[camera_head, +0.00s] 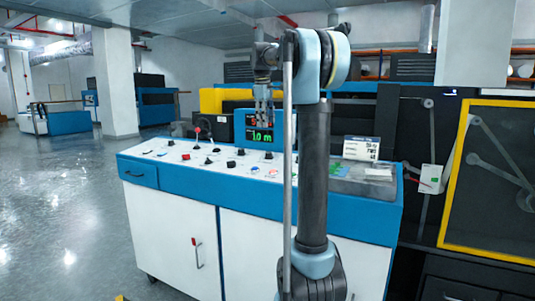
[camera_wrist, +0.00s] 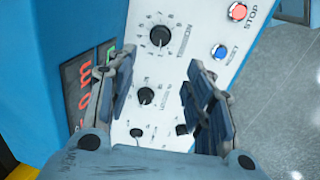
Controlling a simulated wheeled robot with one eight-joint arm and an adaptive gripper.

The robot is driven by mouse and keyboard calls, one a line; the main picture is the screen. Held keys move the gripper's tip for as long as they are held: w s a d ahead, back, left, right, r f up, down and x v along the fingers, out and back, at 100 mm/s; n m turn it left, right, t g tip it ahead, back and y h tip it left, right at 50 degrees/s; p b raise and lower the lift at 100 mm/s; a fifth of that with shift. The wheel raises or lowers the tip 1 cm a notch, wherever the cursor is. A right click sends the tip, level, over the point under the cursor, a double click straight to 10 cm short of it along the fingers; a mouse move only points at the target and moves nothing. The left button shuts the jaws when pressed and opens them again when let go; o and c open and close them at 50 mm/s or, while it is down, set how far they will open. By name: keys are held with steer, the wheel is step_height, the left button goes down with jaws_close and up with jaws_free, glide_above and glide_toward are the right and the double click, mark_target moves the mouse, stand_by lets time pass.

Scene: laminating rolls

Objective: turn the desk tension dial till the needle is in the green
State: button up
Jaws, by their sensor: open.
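The tension dial (camera_wrist: 159,36) is a black knob with a ring of tick marks on the white desk panel, its label beside it. It is near the top of the wrist view, beyond my fingertips and untouched. My gripper (camera_wrist: 160,68) is open and empty, its fingers spread over the panel. In the head view my gripper (camera_head: 263,119) points down in front of the digital display, above the control desk (camera_head: 140,172). I cannot make out a gauge needle or its green zone in either view.
Another black knob (camera_wrist: 145,96) lies between my fingers' sides. A red stop button (camera_wrist: 237,12) and a blue reset button (camera_wrist: 219,52) are to the right. The display (camera_wrist: 76,90) stands close on the left. A clear box (camera_head: 358,182) sits at the desk's right end.

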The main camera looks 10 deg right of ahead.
mark_target(268, 153)
steer(key=f, duration=0.5)
steer(key=w+d+f, duration=0.1)
steer(key=f, duration=0.3)
steer(key=w+f, duration=0.1)
steer(key=f, duration=0.4)
steer(key=shift+d+f, duration=0.3)
steer(key=c, duration=1.1)
